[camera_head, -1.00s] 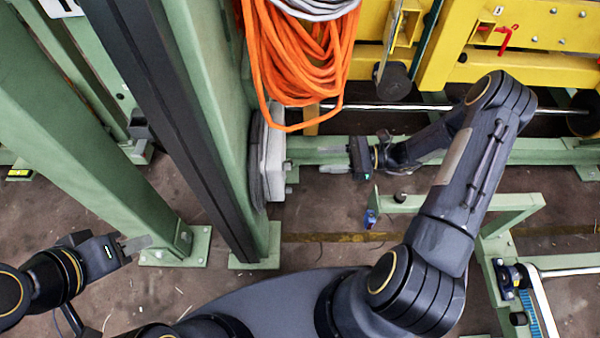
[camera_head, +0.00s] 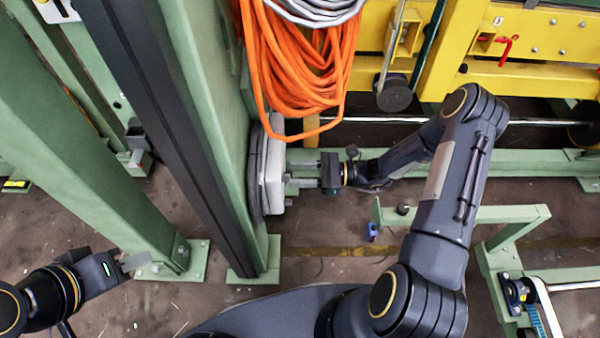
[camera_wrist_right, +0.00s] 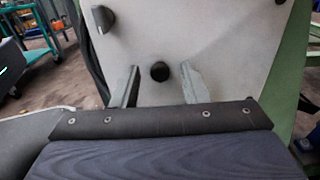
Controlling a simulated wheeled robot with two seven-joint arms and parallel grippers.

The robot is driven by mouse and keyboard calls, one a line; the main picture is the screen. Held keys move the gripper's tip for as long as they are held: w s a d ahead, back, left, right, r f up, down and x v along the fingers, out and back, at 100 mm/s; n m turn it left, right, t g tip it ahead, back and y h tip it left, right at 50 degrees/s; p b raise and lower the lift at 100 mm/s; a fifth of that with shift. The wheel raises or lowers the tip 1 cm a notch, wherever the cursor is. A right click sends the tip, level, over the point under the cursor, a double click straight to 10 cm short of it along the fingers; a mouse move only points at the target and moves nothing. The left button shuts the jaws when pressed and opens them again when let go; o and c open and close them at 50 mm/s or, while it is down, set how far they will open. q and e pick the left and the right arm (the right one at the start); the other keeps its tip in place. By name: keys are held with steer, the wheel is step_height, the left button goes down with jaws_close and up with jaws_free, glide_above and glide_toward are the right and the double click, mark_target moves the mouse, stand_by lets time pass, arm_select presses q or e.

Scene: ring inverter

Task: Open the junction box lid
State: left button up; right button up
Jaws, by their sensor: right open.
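The grey junction box (camera_head: 274,165) is mounted on the side of a green post and shows edge-on in the head view, its lid facing right. In the right wrist view the pale lid (camera_wrist_right: 215,45) fills the middle and looks shut. A round black knob (camera_wrist_right: 160,71) is on it, with a larger dark knob (camera_wrist_right: 103,18) at the upper left. My right gripper (camera_head: 291,173) is open, facing the lid, its two fingers on either side of the round knob; contact cannot be told. My left gripper (camera_head: 147,260) is low at the left, away from the box.
An orange cable coil (camera_head: 297,65) hangs just above the box and right gripper. Green posts (camera_head: 95,160) stand at the left. A yellow machine frame (camera_head: 530,80) is at the upper right, and a low green frame (camera_head: 460,214) stands right of my right gripper.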

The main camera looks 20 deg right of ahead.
jaws_close()
